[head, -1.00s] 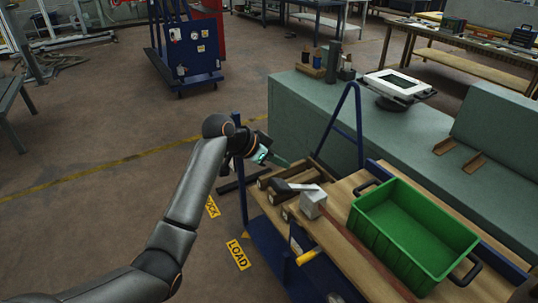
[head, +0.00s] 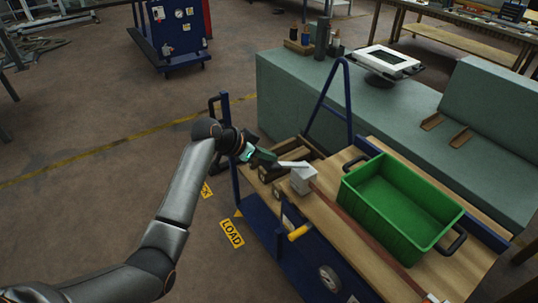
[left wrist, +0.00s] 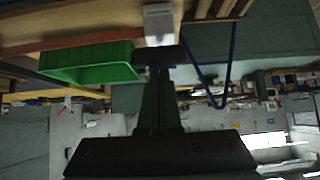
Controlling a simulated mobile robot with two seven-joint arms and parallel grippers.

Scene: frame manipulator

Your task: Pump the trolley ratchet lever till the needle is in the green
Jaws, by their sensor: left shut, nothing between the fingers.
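The trolley (head: 340,225) has a wooden top and a blue frame. A lever with a yellow handle (head: 299,232) sticks out from its near side. A round pale gauge (head: 329,279) sits low near the bottom edge; its needle and any green zone are too small to read. My left gripper (head: 268,157) is shut and empty above the trolley's far left end, beside a pale grey block (head: 303,181) and well apart from the lever. In the left wrist view the shut fingers (left wrist: 160,100) point towards the grey block (left wrist: 158,24). My right gripper is not in view.
A green crate (head: 345,202) stands on the trolley top; it also shows in the left wrist view (left wrist: 90,62). A blue push frame (head: 348,100) rises at the far end. A long green-grey bench (head: 285,95) stands behind. The floor at left is open.

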